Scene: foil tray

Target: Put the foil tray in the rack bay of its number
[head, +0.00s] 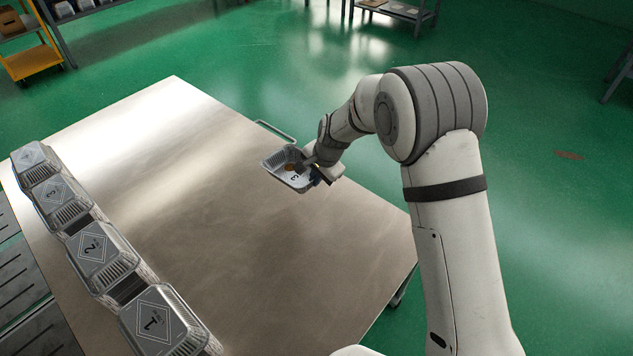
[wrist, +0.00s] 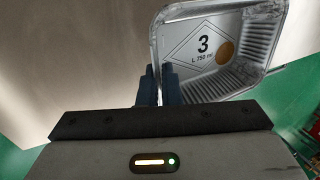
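The foil tray (head: 273,161) is a shallow silver tray near the far right edge of the table. In the wrist view the foil tray (wrist: 279,68) shows a diamond label with a black 3, "L 750 ml" and a round orange-brown spot inside. My gripper (head: 314,174) is at its near right side. In the wrist view the blue fingers of my gripper (wrist: 161,72) are close together on the tray's wall near a corner. A row of silver foil units with diamond labels lines the table's left edge: 1 (head: 153,322), 2 (head: 94,249), 3 (head: 53,193). A farther unit's number (head: 29,157) is unreadable.
The metal table (head: 230,240) is bare between the row and the tray. Dark gaps (head: 127,288) separate some units. A metal handle bar (head: 276,130) sticks out at the far edge. A yellow cart (head: 35,62) stands at the far left on the green floor.

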